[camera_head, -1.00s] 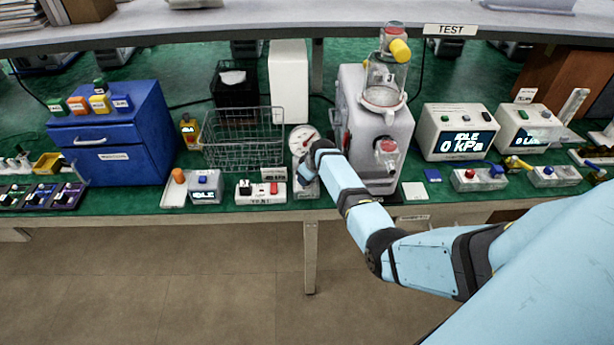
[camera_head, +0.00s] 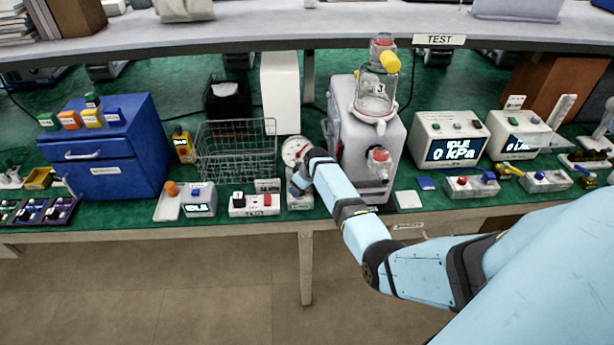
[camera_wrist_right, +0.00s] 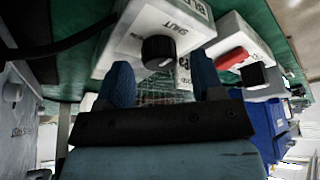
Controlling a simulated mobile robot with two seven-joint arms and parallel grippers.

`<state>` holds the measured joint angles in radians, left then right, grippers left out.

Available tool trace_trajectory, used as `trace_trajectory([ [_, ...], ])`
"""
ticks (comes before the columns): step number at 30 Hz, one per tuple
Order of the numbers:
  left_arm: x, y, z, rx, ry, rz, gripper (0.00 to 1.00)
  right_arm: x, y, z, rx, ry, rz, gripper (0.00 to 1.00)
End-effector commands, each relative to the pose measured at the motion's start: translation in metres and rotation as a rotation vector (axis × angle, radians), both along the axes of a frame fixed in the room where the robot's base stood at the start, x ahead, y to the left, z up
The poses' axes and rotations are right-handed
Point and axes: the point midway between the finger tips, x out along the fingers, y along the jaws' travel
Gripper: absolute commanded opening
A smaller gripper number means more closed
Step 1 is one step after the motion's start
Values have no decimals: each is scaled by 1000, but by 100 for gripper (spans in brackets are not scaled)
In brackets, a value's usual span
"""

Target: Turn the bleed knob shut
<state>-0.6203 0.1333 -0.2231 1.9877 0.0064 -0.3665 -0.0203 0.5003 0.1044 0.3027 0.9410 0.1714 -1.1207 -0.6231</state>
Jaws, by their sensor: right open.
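The bleed knob (camera_wrist_right: 158,50) is a black round knob with a white mark, on a white block (camera_wrist_right: 185,28) lettered SHUT and, partly cut off, BLEED. In the right wrist view my right gripper (camera_wrist_right: 161,68) is open, its two blue fingers apart with nothing between them. The knob shows just beyond the fingertips, between their lines; I cannot tell if they touch it. In the head view my right gripper (camera_head: 298,182) is over the small white block (camera_head: 300,201) at the bench's front, and my wrist hides the knob. My left gripper is not in view.
A dial gauge (camera_head: 293,150) stands just behind my gripper. The grey pump (camera_head: 345,135) with its clear jar is close to the right.

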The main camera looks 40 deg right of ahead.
Motion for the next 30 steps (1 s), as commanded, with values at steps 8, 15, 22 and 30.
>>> trace_trajectory([
  [8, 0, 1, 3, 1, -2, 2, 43, -22, -7, 54, -4, -3, 0, 61],
  [15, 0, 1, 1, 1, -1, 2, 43, -39, -11, 97, -4, -2, 2, 61],
  [22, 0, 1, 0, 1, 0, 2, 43, -47, -12, 116, -1, 0, 1, 61],
  [30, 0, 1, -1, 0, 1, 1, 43, -47, -12, 117, -1, 0, 1, 61],
])
